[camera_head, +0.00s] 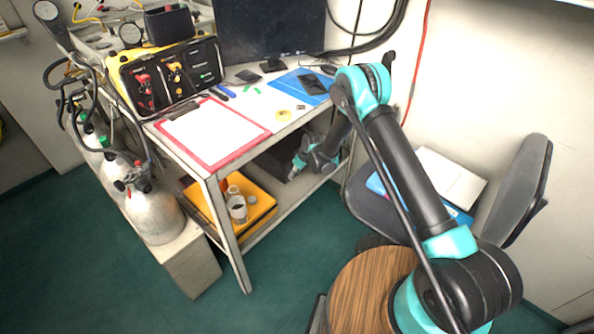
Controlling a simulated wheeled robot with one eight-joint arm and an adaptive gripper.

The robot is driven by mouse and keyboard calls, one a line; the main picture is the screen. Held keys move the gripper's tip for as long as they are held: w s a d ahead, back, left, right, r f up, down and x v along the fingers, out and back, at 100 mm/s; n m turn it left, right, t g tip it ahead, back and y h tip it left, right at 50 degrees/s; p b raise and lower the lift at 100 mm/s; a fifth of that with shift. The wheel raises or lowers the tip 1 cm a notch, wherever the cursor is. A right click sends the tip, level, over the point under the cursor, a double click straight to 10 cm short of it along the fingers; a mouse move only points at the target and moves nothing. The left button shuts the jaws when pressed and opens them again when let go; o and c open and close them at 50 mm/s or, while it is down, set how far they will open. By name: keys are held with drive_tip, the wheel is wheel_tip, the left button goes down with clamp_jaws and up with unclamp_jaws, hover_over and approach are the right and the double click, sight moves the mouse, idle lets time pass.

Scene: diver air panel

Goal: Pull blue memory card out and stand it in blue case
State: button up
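I cannot make out a blue memory card or a blue case for certain in the head view. A flat blue sheet or folder (287,84) lies on the white desk top, with a dark flat item (312,85) on it. My arm bends at a teal elbow right of the desk and reaches down beneath the desk top. My gripper (293,174) is in the space above the lower shelf, pointing left and down. It is small and dark here, so its opening and anything between its fingers cannot be told.
The lower shelf has a yellow tray (258,209) with cups. Grey cylinders (155,214) stand left; a chair (525,185) stands right.

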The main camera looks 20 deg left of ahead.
drive_tip(key=shift+f, duration=0.1)
drive_tip(key=c, duration=0.7)
clamp_jaws()
drive_tip(key=shift+s+d, duration=0.35)
drive_tip(key=shift+d, duration=0.45)
drive_tip(key=shift+s+d, duration=0.35)
drive_tip(key=shift+d, duration=0.45)
idle(0.8)
